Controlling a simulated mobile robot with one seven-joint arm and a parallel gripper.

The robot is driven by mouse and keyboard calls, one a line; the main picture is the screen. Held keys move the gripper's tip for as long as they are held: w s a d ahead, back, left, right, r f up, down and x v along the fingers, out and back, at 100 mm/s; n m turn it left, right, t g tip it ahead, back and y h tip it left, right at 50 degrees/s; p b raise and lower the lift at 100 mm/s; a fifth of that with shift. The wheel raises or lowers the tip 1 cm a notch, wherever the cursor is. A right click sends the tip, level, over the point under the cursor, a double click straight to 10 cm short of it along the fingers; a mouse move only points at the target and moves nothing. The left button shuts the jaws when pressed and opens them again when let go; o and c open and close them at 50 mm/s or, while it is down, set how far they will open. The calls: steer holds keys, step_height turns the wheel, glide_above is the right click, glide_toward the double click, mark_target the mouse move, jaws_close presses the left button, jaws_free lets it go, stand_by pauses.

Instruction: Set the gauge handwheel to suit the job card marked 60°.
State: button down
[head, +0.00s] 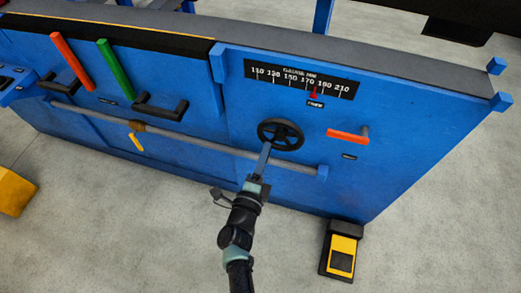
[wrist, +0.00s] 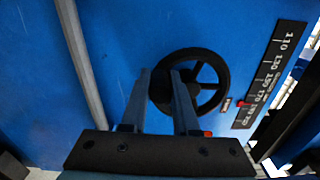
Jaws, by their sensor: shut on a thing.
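The black spoked gauge handwheel (head: 297,134) is on the blue panel front below the gauge scale (head: 290,79). The scale runs from 110 to 210, and its red pointer (head: 314,94) stands between 170 and 190. My gripper (head: 265,146) reaches up from below and is shut on the handwheel at its lower left side. In the wrist view the handwheel (wrist: 223,76) lies beyond my gripper (wrist: 164,78), whose fingers overlap its left part. The exact contact is partly hidden by the fingers. The scale also shows in the wrist view (wrist: 272,75). I see no readable 60° job card.
A grey rail (head: 205,143) runs across the panel below the handwheel. An orange lever (head: 346,137) is right of it. Red (head: 73,62) and green (head: 109,65) levers stand at the left. A yellow and black pedal (head: 342,253) is on the floor.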

mark_target(299, 137)
steer(key=s+d+r+n+p, duration=0.1)
steer(key=d+n+p, duration=0.1)
steer(key=n, duration=0.5)
steer(key=d+r+n+p, duration=0.1)
steer(key=d+n+p, duration=0.2)
steer(key=n, duration=0.5)
steer(key=s+d+r+n+p, duration=0.1)
steer(key=d+r+n+p, duration=0.1)
steer(key=n, duration=0.5)
steer(key=shift+s+d+n+p, duration=0.3)
steer(key=shift+d+n+p, duration=0.15)
steer(key=shift+p, duration=0.4)
steer(key=n+p, duration=0.1)
steer(key=r+n+p, duration=0.1)
steer(key=n, duration=0.1)
steer(key=shift+r, duration=0.3)
steer(key=shift+w+a+r+n+p, duration=0.1)
steer(key=shift+r+n+p, duration=0.2)
steer(key=shift+n, duration=0.4)
steer(key=shift+s+a+r+n+p, duration=0.15)
steer(key=shift+n+p, duration=0.2)
steer(key=shift+n, duration=0.3)
steer(key=shift+w+a+r+n+p, duration=0.15)
steer(key=shift+r+n+p, duration=0.15)
steer(key=shift+n, duration=0.4)
steer(key=c, duration=0.7)
jaws_free()
